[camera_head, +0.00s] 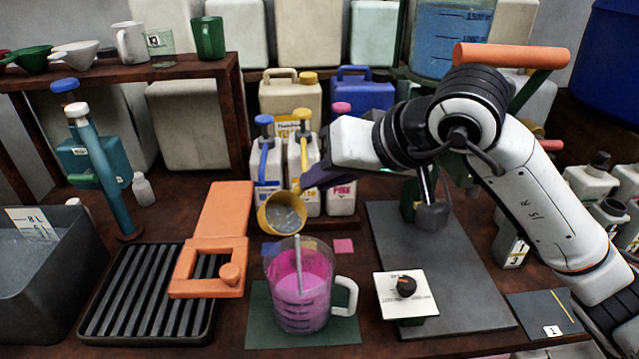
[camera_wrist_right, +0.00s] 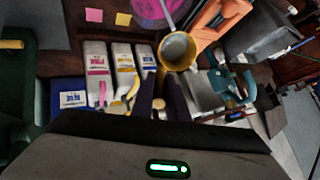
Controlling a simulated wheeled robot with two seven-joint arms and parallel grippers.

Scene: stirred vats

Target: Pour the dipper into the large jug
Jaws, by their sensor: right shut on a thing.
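The dipper, a yellow cup (camera_head: 283,214), hangs just behind and above the rim of the large jug. Its mouth faces the camera and shows a pale grey inside; I cannot tell how much liquid it holds. It also shows in the right wrist view (camera_wrist_right: 179,50), beyond my fingers. My right gripper (camera_head: 322,185) is shut on the dipper's handle, which the fingers mostly hide. The large jug (camera_head: 318,312) is clear with a white handle, holds pink liquid, and stands on a green mat. A pale rod leans in it. My left gripper is not in view.
Blue-, yellow- and pink-capped bottles (camera_head: 303,170) stand close behind the dipper. An orange stand (camera_head: 215,240) and black drain rack (camera_head: 150,300) lie left of the jug. A white knob panel (camera_head: 407,300) is at its right. A grey plate (camera_head: 460,290) lies beyond.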

